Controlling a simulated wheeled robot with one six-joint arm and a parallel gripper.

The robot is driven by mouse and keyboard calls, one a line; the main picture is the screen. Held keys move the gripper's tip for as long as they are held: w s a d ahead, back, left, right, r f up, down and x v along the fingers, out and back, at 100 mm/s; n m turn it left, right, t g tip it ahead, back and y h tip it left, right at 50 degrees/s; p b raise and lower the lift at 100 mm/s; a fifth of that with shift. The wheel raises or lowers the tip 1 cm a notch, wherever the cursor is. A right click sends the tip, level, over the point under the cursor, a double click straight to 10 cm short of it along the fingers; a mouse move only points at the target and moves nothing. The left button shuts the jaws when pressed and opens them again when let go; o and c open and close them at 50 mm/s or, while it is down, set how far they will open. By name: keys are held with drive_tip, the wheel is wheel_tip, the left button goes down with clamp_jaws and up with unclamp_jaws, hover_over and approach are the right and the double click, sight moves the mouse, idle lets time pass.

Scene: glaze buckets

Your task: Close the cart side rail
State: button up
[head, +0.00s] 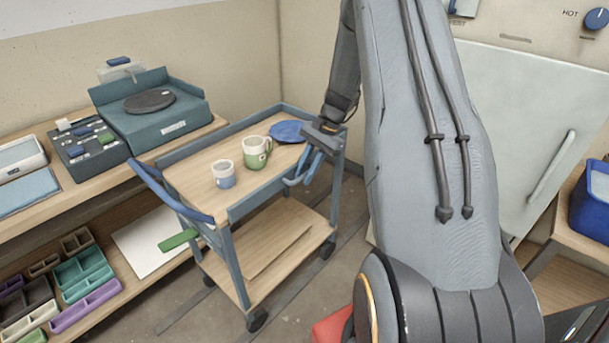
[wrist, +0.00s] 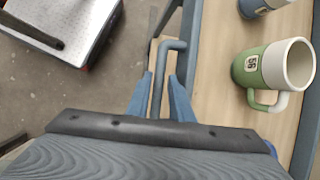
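The blue-grey cart (head: 228,243) has a wooden top. Its side rail (head: 262,190) runs along the near long edge; in the wrist view the rail (wrist: 192,30) passes just beyond my fingers. A bent blue-grey handle (head: 292,181) sticks out from that side, and it also shows in the wrist view (wrist: 158,80). My gripper (head: 311,166) is at this handle. In the wrist view its two blue fingers (wrist: 161,92) stand on either side of the handle bar, with narrow gaps showing. Whether they touch it lower down is hidden.
A green-and-white mug (head: 256,152), a blue-and-white mug (head: 224,174) and a blue plate (head: 287,131) stand on the cart top. A bench with trays stands left.

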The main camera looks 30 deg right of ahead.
drive_tip(key=b+v, duration=0.1)
drive_tip(key=v, duration=0.6)
drive_tip(key=shift+a, duration=0.1)
drive_tip(key=s+a+r+n+h, duration=0.2)
drive_tip(key=s+a+n, duration=0.5)
drive_tip(key=s+a, duration=0.3)
drive_tip(key=s+a+r+n+h, duration=0.3)
drive_tip(key=s+a+n, duration=0.3)
drive_tip(key=s+a, duration=0.4)
drive_tip(key=s, duration=0.3)
drive_tip(key=shift+s+a+n, duration=0.3)
drive_tip(key=shift+s+n, duration=0.05)
drive_tip(key=shift+n, duration=0.05)
